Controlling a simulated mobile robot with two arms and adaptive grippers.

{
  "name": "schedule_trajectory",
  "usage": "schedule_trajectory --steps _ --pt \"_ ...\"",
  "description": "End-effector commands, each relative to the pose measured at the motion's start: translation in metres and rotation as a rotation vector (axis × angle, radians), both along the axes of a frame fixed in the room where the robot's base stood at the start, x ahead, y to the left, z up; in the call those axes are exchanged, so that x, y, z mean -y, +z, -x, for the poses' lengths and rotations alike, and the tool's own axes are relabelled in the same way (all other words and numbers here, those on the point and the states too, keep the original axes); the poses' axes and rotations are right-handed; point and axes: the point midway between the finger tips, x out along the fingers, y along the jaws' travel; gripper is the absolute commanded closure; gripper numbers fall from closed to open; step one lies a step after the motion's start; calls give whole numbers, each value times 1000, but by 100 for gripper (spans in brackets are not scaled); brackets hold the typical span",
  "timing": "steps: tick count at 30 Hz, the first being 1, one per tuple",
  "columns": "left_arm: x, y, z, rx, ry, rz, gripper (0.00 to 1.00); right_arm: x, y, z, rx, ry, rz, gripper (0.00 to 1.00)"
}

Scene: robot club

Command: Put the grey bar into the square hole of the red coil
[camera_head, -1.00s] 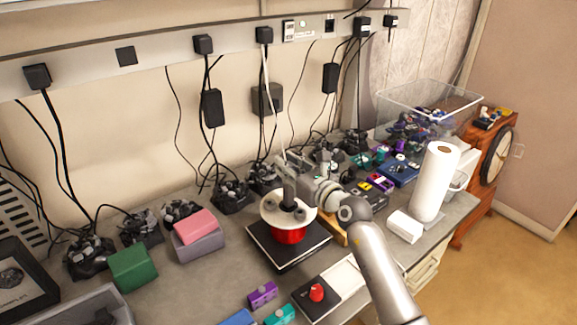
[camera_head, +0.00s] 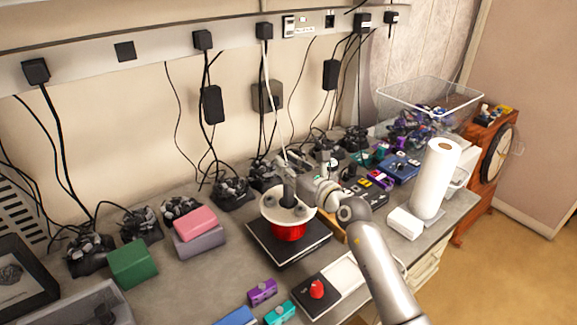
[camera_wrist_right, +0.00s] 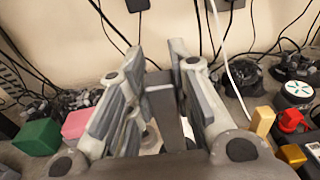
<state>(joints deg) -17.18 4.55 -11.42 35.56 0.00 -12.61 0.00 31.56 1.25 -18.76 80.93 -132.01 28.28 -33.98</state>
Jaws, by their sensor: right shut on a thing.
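The red coil (camera_head: 288,232) stands upright on a black square base on the bench, with a white flange (camera_head: 270,210) on top. My right gripper (camera_head: 288,182) is just above the coil's top and is shut on the grey bar. The bar (camera_wrist_right: 163,112) shows upright between the two fingers in the right wrist view. In the head view its lower end is at the middle of the flange; I cannot tell whether it is inside the square hole, which is hidden. My left gripper is not in view.
A pink and grey block (camera_head: 196,224) and a green box (camera_head: 133,262) lie to the left. A black box with a red knob (camera_head: 317,289) is in front. A paper roll (camera_head: 435,180) and a clear bin (camera_head: 430,100) stand to the right. Black cables hang behind.

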Motion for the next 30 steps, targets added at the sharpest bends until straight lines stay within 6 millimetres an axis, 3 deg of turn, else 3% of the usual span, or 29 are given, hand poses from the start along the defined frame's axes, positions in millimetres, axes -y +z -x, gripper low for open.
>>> schedule_trajectory --steps 30 --pt "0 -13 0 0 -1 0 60 0 -16 0 5 -1 -3 100"
